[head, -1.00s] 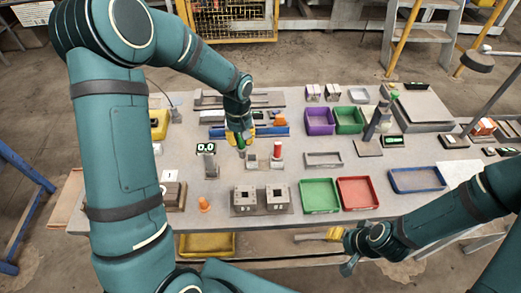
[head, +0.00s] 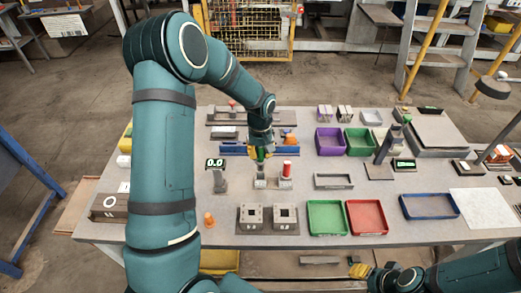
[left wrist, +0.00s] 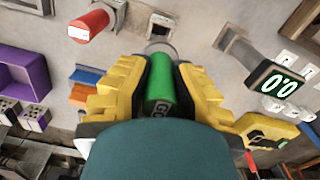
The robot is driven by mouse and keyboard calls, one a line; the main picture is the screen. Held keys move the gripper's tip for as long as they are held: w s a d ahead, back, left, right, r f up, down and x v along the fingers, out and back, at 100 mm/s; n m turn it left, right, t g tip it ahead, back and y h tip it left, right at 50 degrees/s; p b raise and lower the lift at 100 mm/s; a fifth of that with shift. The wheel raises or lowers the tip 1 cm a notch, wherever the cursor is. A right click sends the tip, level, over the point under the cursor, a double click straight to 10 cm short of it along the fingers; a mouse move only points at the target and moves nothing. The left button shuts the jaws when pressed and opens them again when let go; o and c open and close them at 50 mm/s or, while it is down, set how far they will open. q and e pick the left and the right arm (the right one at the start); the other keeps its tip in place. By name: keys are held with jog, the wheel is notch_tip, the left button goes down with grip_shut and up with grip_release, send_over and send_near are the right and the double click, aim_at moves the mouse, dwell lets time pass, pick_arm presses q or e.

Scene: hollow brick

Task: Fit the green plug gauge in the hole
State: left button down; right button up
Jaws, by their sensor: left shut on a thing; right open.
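The green plug gauge (head: 261,155) is between the yellow fingers of my left gripper (head: 260,152). The left wrist view shows the gauge (left wrist: 160,92) gripped, with lettering on its side. The gripper is shut on it above the left side of a small gauge stand (head: 272,184). A red gauge (head: 287,169) stands upright on the stand's right side. Two grey hollow blocks, the left block (head: 253,219) and right block (head: 286,219), sit side by side at the table's front with openings on top. My right gripper (head: 359,270) is open and empty below the front edge.
A 0.0 display (head: 215,164) stands left of the gauge stand. An orange piece (head: 209,220) stands left of the blocks. A green tray (head: 327,218), a red tray (head: 367,218) and a small grey tray (head: 333,181) lie to the right. Bare tabletop lies between stand and blocks.

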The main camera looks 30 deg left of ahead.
aim_at(261, 168)
pick_arm(q)
notch_tip(261, 168, down, 2)
jog(key=shift+f+b, duration=0.15)
jog(key=shift+b, duration=0.35)
jog(key=shift+f+b, duration=0.35)
jog(key=shift+b, duration=0.05)
dwell(0.6)
jog(key=shift+f+b, duration=2.05)
jog(key=shift+f, duration=0.4)
dwell(1.0)
jog(key=c, duration=0.9)
grip_release()
jog(key=shift+c, duration=0.2)
